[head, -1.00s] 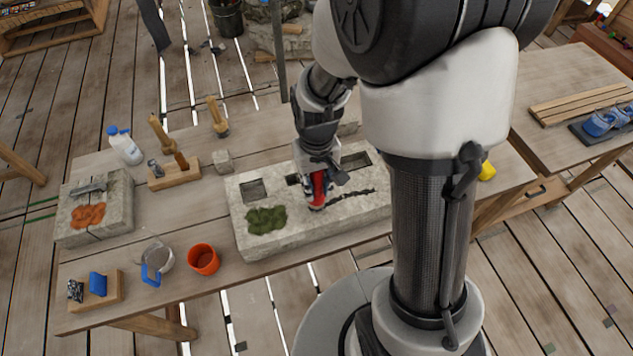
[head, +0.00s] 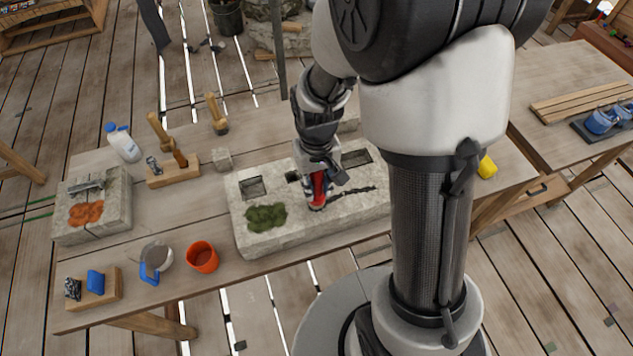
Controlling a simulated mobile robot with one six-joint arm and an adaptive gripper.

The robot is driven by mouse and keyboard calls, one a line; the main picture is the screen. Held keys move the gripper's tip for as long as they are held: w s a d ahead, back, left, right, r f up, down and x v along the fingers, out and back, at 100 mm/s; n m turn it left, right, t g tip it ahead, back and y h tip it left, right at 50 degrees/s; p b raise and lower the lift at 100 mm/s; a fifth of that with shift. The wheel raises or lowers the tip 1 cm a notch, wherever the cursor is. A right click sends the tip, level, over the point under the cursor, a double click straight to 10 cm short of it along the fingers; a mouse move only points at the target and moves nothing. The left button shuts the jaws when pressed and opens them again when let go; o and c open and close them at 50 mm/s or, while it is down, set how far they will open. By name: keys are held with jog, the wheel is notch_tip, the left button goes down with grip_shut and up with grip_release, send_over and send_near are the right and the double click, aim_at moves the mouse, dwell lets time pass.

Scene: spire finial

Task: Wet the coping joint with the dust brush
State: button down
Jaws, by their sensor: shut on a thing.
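My gripper (head: 322,176) is low over the long pale stone block (head: 290,235), shut on a red tool (head: 318,190). The tool's lower end is at the block's top, beside a dark jagged crack (head: 352,190); I cannot tell whether it touches. The tool is mostly hidden by my gripper, so its kind is unclear. A brush with a wooden handle (head: 215,108) stands upright behind the block.
Green moss (head: 266,218) and square pockets mark the long block. Bare tabletop lies at left centre.

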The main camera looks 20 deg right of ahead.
jog(key=shift+d, duration=0.15)
jog(key=shift+s+d+f, duration=0.1)
jog(key=shift+d+f, duration=0.05)
jog(key=shift+d, duration=1.2)
jog(key=shift+d, duration=0.1)
jog(key=shift+d, duration=0.35)
jog(key=shift+d+r+p, duration=0.15)
jog(key=shift+d, duration=1.15)
jog(key=shift+d+r+p, duration=0.1)
jog(key=shift+d+p, duration=0.05)
jog(key=shift+d, duration=1.15)
jog(key=shift+d, duration=0.1)
jog(key=shift+d+f, duration=0.1)
jog(key=shift+d, duration=1.3)
